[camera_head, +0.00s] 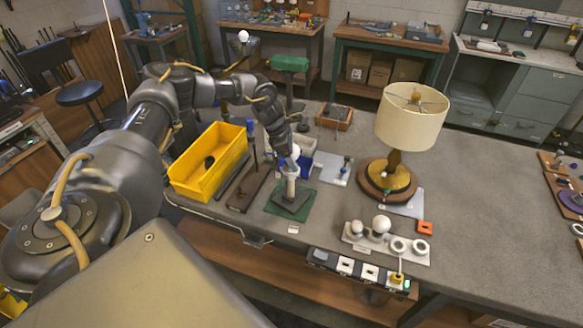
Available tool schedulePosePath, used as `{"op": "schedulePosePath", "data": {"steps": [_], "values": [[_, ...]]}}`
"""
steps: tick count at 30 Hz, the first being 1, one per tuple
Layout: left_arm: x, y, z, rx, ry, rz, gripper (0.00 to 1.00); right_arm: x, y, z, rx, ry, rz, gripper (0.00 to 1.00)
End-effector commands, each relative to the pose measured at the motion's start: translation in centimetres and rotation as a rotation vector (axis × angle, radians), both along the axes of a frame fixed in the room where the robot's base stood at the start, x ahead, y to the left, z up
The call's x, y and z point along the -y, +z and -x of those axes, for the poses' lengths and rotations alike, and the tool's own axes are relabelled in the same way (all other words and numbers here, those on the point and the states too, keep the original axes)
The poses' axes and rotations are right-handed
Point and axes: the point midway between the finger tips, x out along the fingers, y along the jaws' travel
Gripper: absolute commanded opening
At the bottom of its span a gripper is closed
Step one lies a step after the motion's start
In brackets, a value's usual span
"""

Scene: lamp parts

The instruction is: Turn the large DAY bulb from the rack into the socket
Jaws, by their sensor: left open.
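My left gripper (288,161) points down over the dark socket base (292,203), which stands on a green mat (272,207). A pale upright piece (291,186) rises from the base just below the fingers. A white rounded thing (296,151) shows at the fingers; it looks like a bulb, but the jaw partly hides it and I cannot tell whether it is seated. The left gripper is open. The rack (408,259) at the front holds a large white bulb (381,223), a smaller bulb (357,226) and two white rings. My right gripper is not in view.
A yellow bin (208,176) stands left of the mat. A lit-looking table lamp (411,118) with a cream shade stands behind the rack. A power strip (356,269) runs along the front edge.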

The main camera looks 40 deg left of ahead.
Motion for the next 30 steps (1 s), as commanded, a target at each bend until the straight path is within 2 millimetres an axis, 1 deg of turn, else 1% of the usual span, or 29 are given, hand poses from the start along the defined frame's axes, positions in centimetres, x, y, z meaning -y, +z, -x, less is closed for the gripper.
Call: {"op": "schedulePosePath", "data": {"steps": [1,4,9,17,25,27,30], "values": [[-0.02,0.21,0.11,-0.001,0.037,0.001,0.66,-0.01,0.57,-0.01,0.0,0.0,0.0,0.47],[-0.03,0.17,0.06,-0.002,0.123,0.001,0.66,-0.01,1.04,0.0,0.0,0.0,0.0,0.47],[-0.1,-0.07,-0.08,-0.001,0.299,0.001,0.66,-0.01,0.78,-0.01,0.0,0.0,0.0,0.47],[-0.11,-0.1,-0.1,-0.002,0.38,0.001,0.66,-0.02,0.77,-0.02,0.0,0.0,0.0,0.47],[-0.34,-0.05,-0.24,0.0,0.79,0.001,0.66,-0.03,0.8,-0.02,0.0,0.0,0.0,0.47],[-0.41,-0.07,-0.25,-0.001,0.865,0.0,0.66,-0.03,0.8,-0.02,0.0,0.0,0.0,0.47],[-0.51,-0.03,-0.27,-0.001,0.924,0.0,0.66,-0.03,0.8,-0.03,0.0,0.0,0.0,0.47]]}}
